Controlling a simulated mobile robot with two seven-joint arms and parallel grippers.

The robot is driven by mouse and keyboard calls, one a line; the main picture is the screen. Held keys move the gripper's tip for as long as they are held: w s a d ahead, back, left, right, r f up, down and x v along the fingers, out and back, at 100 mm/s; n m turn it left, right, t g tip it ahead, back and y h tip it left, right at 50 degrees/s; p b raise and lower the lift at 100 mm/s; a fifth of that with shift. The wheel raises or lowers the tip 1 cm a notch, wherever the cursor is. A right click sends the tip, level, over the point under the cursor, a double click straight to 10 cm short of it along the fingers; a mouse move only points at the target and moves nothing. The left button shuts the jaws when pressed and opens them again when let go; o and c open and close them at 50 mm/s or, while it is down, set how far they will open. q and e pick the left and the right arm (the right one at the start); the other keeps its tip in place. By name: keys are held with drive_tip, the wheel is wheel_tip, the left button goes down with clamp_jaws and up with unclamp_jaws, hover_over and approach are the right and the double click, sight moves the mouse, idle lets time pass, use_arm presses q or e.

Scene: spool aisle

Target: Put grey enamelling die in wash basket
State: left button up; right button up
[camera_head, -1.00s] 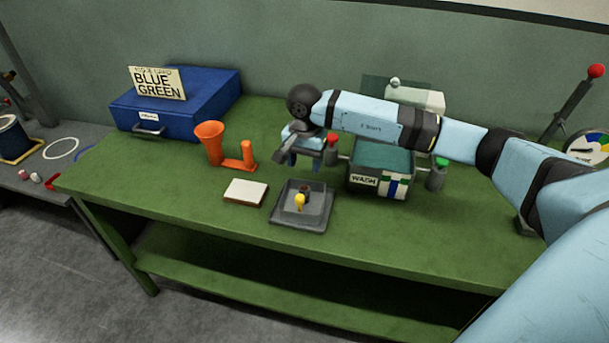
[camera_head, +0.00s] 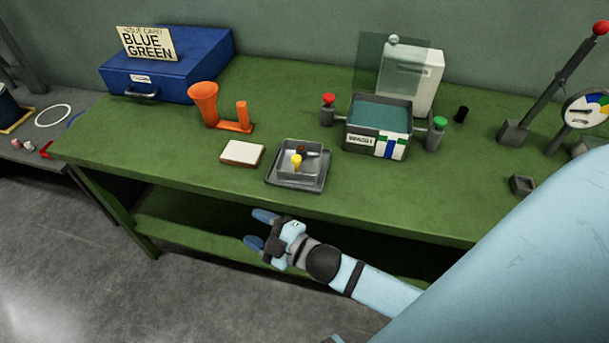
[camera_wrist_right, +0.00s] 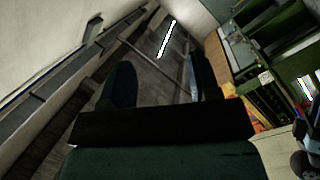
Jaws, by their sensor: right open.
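A small grey open box with a yellow tab, seemingly the wash basket (camera_head: 313,163), stands on a dark grey tray (camera_head: 318,186) near the bench's front edge. A dark piece shows at its top; I cannot tell what it is. A small grey block with a dark opening (camera_head: 522,184) sits at the bench's right; it may be the enamelling die, but I cannot be sure. My right gripper (camera_head: 258,229) is open and empty, in front of the bench, apart from the tray. Its two fingers (camera_wrist_right: 162,82) show floor between them in the wrist view. My left gripper is out of view.
A bath labelled WASH (camera_head: 362,139) stands behind, with red (camera_head: 327,99) and green (camera_head: 440,123) knobs beside it. An orange funnel stand (camera_head: 204,98), a white-topped block (camera_head: 242,152) and a blue case (camera_head: 190,80) stand left.

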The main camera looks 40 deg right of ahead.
drive_tip(key=s+d+f+m+g+h, duration=0.3)
drive_tip(key=s+f+m+g+h, duration=0.1)
drive_tip(key=s+f+m, duration=0.7)
drive_tip(key=shift+s+d+f+m+g, duration=0.25)
drive_tip(key=shift+s+m+g, duration=0.3)
drive_tip(key=shift+g, duration=0.25)
